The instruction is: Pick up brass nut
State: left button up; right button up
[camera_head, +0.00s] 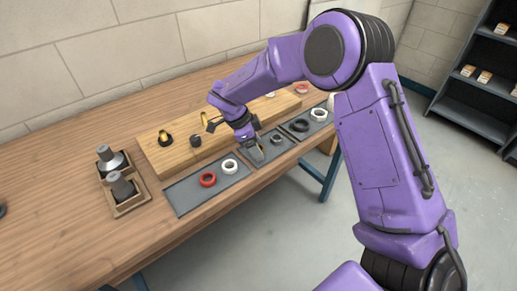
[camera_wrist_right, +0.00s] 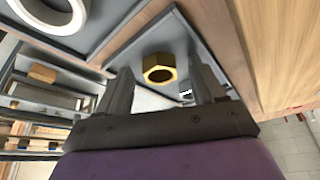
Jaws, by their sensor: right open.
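The brass nut (camera_wrist_right: 159,68) is a gold hexagonal ring lying on a grey tray (camera_wrist_right: 128,48) in the right wrist view. My right gripper (camera_head: 257,153) is open and points down at the middle grey tray on the workbench. In the wrist view its two fingers stand on either side of the nut with a gap on each side. I cannot tell how far the fingertips are above the tray. In the head view the nut does not show clearly, and the gripper covers part of that tray. My left gripper is in neither view.
A red ring (camera_head: 208,179) and a white ring (camera_head: 230,166) lie on the left tray (camera_head: 185,199). A dark ring (camera_head: 276,139) is close right of the gripper. A raised wooden board (camera_head: 168,153) with fittings stands behind. Bare bench (camera_head: 60,190) lies at left.

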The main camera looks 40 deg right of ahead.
jog(key=c, duration=1.1)
jog(key=shift+c, duration=0.2)
